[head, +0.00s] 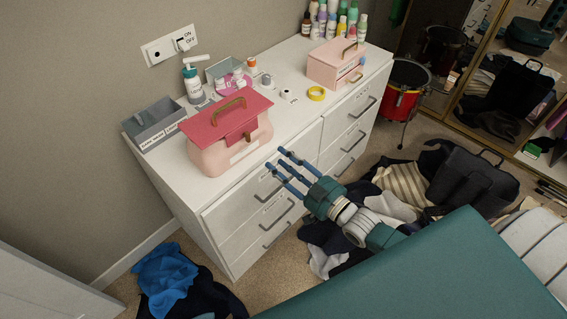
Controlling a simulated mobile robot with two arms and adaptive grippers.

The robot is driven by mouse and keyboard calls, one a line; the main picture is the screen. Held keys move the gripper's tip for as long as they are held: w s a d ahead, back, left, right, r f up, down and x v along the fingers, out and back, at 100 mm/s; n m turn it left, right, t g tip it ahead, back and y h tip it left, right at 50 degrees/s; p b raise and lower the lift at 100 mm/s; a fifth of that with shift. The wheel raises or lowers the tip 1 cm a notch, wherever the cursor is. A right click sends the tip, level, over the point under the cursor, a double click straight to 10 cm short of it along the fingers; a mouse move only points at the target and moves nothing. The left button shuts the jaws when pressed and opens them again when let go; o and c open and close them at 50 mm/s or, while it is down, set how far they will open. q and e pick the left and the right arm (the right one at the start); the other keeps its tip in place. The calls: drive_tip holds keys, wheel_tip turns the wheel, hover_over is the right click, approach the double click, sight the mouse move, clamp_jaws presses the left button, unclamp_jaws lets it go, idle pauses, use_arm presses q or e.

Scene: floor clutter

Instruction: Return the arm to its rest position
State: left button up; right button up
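My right gripper (276,158) has blue fingers and a teal and white wrist. Its arm comes in from the lower right. The fingers are spread apart with nothing between them, so it is open and empty. In the picture it lies over the front edge and drawer fronts of the white dresser (300,75); I cannot tell its exact distance from them. My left gripper is not in view.
A pink box with a red lid (230,152), a grey bin (155,123), a smaller pink box (335,66) and a yellow tape roll (316,94) stand on the dresser. Clothes (400,185), a black bag (472,178) and blue cloth (165,277) clutter the floor.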

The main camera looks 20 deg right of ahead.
drive_tip(key=shift+s+d, duration=0.15)
drive_tip(key=shift+s, duration=0.1)
idle(0.3)
drive_tip(key=s+d+f+m+g+h, duration=0.15)
drive_tip(key=s+f, duration=0.25)
drive_tip(key=f, duration=0.6)
drive_tip(key=s+d+f+g+h+b, duration=0.1)
drive_tip(key=s+d+f+g+h, duration=0.15)
drive_tip(key=f, duration=0.75)
drive_tip(key=s+d+f+g+h, duration=0.1)
drive_tip(key=s+f+g, duration=0.3)
drive_tip(key=f, duration=0.7)
drive_tip(key=s+a+f+g, duration=0.1)
drive_tip(key=s+f+g, duration=0.1)
drive_tip(key=s+f, duration=0.4)
drive_tip(key=s+a+f+g, duration=0.2)
drive_tip(key=s+f, duration=0.5)
drive_tip(key=s, duration=0.9)
drive_tip(key=s+a+f+g+b, duration=0.1)
drive_tip(key=s+f+g, duration=0.3)
drive_tip(key=s+f, duration=0.3)
drive_tip(key=s, duration=0.5)
drive_tip(key=shift+a+f+h, duration=0.15)
drive_tip(key=shift+a+h, duration=0.05)
drive_tip(key=shift+h, duration=0.2)
